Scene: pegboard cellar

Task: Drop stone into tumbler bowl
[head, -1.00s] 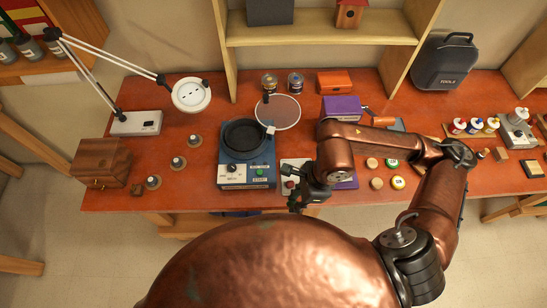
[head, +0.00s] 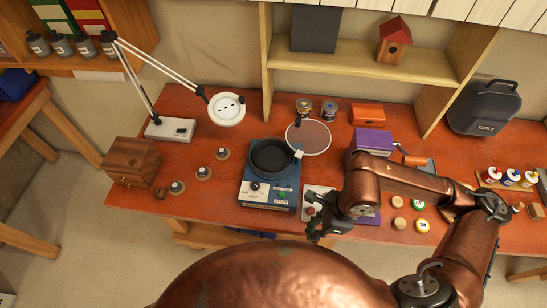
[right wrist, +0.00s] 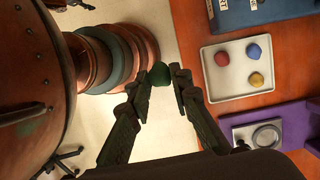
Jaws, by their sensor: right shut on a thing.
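The tumbler is a blue machine (head: 268,195) with a black round bowl (head: 272,157) on top, open upward, on the red-brown bench in the head view. My right gripper (head: 316,232) is at the bench's front edge, to the right of and nearer than the tumbler. In the right wrist view my right gripper (right wrist: 161,82) is shut on a dark green stone (right wrist: 160,73) at its fingertips, apart from the tray. A white tray (right wrist: 208,75) beside the tumbler holds a red, a blue and a yellow stone. My left gripper is not in view.
Small round pieces on dark bases (head: 203,172) and a wooden box (head: 131,161) are to the left. Bare bench lies between them and the tumbler.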

